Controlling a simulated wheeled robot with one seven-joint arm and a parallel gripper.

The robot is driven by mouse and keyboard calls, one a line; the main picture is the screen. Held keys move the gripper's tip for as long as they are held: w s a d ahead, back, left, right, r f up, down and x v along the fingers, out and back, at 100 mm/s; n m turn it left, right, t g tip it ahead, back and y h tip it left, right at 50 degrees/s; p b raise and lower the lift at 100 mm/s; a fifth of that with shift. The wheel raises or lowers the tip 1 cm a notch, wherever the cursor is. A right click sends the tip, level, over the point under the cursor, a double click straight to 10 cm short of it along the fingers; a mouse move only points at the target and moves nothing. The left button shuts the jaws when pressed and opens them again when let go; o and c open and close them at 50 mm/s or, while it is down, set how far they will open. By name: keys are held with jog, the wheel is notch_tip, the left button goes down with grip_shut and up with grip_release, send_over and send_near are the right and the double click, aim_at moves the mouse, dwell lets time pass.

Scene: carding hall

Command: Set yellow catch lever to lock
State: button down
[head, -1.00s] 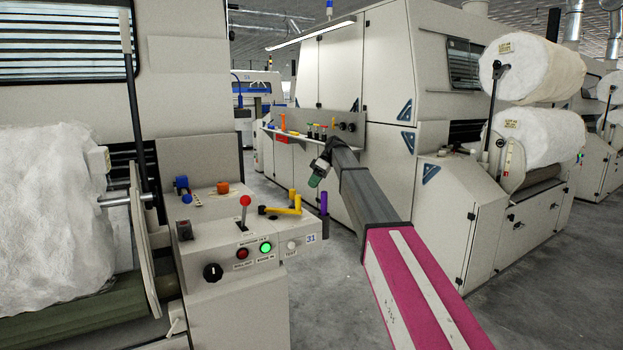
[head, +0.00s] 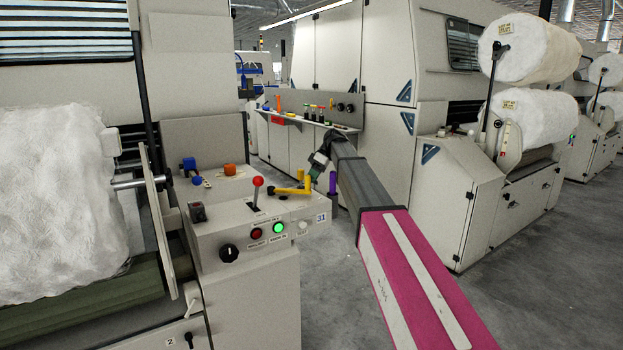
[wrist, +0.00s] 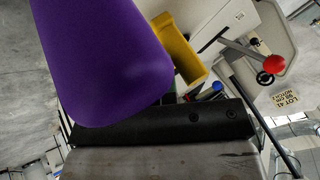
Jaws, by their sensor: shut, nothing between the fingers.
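The yellow catch lever (head: 294,190) is on top of the grey console, at its right end. It shows as a low bar with a short upright part at its right. In the wrist view a yellow piece (wrist: 180,55), likely this lever, shows behind a large purple shape. My gripper (head: 316,171) is shut and empty, just right of and slightly above the lever's upright part. I cannot tell whether they touch.
A red-knobbed lever (head: 257,182), orange knob (head: 229,169) and blue knob (head: 189,163) stand left. Open floor (head: 520,270) lies right.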

jog(key=shift+s+m+t+y, duration=0.3)
jog(key=shift+s+m+t, duration=0.1)
jog(key=shift+s+m, duration=0.45)
jog(key=shift+s+m+t, duration=0.2)
jog(key=shift+m+t, duration=0.2)
jog(key=shift+m, duration=0.15)
